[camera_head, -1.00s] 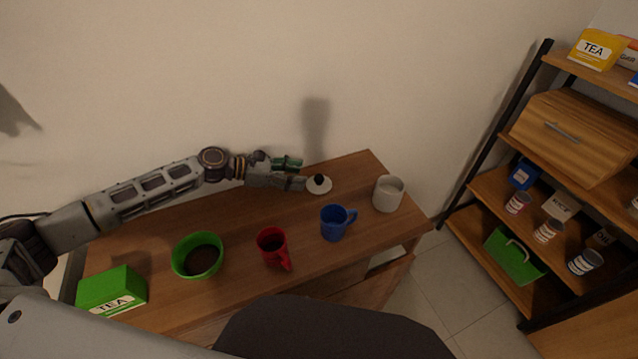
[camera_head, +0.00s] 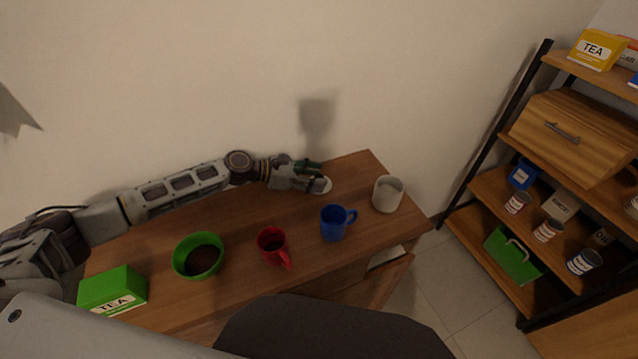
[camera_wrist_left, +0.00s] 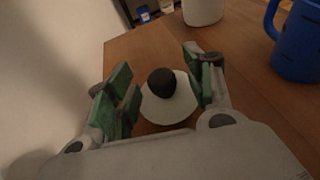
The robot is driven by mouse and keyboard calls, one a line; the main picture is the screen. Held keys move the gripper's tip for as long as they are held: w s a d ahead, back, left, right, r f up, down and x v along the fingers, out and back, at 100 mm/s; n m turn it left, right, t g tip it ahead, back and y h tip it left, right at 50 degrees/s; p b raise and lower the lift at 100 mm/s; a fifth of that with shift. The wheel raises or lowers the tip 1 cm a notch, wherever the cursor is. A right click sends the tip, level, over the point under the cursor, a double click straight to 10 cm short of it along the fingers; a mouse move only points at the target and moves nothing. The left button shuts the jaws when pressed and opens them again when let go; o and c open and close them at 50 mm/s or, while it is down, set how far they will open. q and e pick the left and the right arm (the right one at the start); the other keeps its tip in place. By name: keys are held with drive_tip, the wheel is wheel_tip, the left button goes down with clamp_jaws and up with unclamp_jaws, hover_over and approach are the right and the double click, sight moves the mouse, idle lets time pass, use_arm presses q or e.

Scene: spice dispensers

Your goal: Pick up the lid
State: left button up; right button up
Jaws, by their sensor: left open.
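The lid (camera_wrist_left: 168,106) is a white disc with a black round knob, lying on the wooden table. In the left wrist view it sits between the green-padded fingers of my left gripper (camera_wrist_left: 162,90), which is open around the knob. In the head view the gripper (camera_head: 318,176) covers most of the lid, and only its white right edge (camera_head: 327,186) shows. I cannot tell whether a finger touches the lid. My right gripper is not in view.
On the table (camera_head: 230,220) stand a white mug (camera_head: 388,194), a blue mug (camera_head: 334,222), a red mug (camera_head: 272,246), a green bowl (camera_head: 197,256) and a green tea box (camera_head: 112,291). A wall is behind. A shelf (camera_head: 560,150) stands at the right.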

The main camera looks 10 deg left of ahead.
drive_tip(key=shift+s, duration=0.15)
use_arm(q)
drive_tip(key=c, duration=1.1)
drive_tip(key=shift+r, duration=0.15)
wheel_tip(320, 180, up, 8)
drive_tip(key=shift+r+p, duration=0.15)
drive_tip(key=shift+p, duration=0.4)
drive_tip(key=shift+r, duration=0.75)
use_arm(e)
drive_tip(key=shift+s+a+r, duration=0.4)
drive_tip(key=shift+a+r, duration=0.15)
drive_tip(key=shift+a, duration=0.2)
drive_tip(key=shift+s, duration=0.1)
